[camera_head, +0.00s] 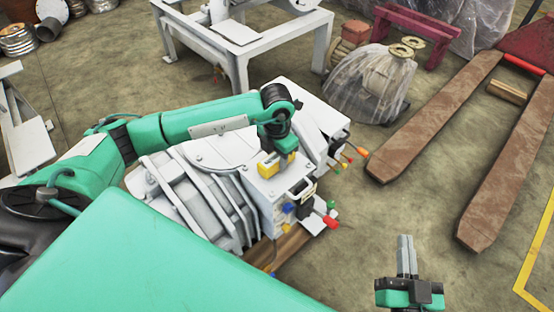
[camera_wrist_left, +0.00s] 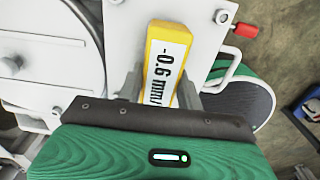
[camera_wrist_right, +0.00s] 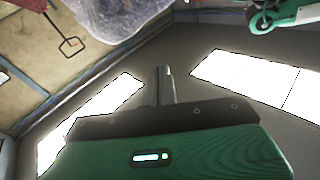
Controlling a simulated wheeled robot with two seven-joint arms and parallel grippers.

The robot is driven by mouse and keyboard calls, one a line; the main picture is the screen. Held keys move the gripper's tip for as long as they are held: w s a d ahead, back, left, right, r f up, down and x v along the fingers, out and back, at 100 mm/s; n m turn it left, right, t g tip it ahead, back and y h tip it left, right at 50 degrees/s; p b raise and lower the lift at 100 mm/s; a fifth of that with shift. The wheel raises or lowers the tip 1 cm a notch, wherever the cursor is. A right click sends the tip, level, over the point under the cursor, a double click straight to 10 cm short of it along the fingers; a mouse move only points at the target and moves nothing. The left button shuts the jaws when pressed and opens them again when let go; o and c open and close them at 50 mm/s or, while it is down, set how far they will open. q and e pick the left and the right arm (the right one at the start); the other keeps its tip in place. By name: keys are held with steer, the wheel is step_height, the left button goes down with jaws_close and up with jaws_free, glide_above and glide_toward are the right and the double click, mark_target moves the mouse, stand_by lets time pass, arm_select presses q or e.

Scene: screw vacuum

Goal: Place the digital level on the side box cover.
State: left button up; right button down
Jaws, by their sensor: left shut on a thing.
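The digital level (camera_head: 276,166) is a yellow block with a white display. In the left wrist view the level (camera_wrist_left: 167,62) shows a reading of about -0.6 mm. My left gripper (camera_head: 279,155) is shut on the level, with one finger on each side of it. The level is at the flat grey side box cover (camera_head: 290,183) of the vacuum pump; the cover (camera_wrist_left: 200,25) also lies behind it in the left wrist view. I cannot tell whether level and cover touch. My right gripper (camera_head: 405,250) is apart from the pump, its fingers together and empty; it (camera_wrist_right: 164,80) also looks shut in its wrist view.
The ribbed grey pump (camera_head: 205,190) rests on wooden beams (camera_head: 285,246). Coloured knobs, including a red one (camera_head: 331,222), stick out beside the cover. A rusty pallet truck (camera_head: 440,115) stands right, a plastic-wrapped object (camera_head: 370,85) behind. The floor at front right is clear.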

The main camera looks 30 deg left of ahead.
arm_select(q)
steer(key=shift+f, duration=0.5)
arm_select(e)
steer(key=shift+w+d+r+t, duration=0.15)
steer(key=shift+r+t, duration=0.15)
steer(key=shift+r, duration=0.2)
arm_select(q)
steer(key=shift+f, duration=0.1)
steer(key=o, duration=1.1)
arm_select(e)
steer(key=shift+d+r, duration=0.15)
steer(key=shift+r, duration=0.25)
